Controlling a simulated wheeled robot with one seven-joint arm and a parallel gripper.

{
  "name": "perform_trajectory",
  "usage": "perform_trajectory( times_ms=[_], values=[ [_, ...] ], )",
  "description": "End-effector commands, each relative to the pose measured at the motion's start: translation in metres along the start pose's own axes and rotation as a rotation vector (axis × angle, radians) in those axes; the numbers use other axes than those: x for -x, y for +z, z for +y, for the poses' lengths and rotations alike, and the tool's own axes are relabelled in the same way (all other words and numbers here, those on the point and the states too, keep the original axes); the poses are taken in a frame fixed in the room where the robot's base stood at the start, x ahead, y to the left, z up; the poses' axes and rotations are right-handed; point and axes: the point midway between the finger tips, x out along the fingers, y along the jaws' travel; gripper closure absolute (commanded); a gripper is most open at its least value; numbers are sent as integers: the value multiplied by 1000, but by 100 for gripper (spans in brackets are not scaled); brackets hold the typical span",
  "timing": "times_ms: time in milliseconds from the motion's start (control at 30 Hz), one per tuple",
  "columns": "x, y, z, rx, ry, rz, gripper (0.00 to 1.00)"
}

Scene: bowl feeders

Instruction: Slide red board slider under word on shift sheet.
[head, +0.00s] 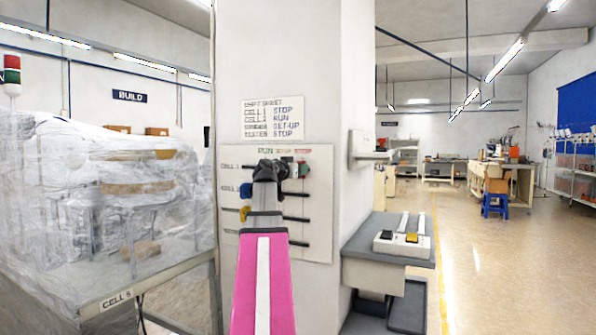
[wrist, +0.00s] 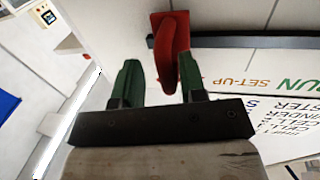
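The red slider (wrist: 168,28), with its projecting red handle (wrist: 167,66), sits on a dark rail in the wrist view. My gripper (wrist: 162,82) has two green fingers, one on each side of the handle. The left finger stands apart from it; the right finger is very close, and I cannot tell if it touches. In the head view my gripper (head: 284,168) covers most of the top row, below the SET-UP and STOP words. The shift sheet (head: 272,119) above the board (head: 322,200) reads CELL 1 STOP, CELL 2 RUN, a SET-UP line and TESTER STOP.
A blue slider (head: 246,190) and a yellow slider (head: 244,213) sit at the left of lower rows. A grey shelf (head: 388,254) stands right of the pillar. A plastic-wrapped machine (head: 110,190) fills the left. The floor at right is open.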

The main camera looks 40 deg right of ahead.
Motion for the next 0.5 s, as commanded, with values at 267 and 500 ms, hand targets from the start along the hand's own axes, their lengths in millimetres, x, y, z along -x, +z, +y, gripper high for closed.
perform_trajectory(
  times_ms=[267,500],
  values=[
    [3,0,-1,0,-3,1,63],
    [38,1,0,-1,-4,1,63]
  ],
)
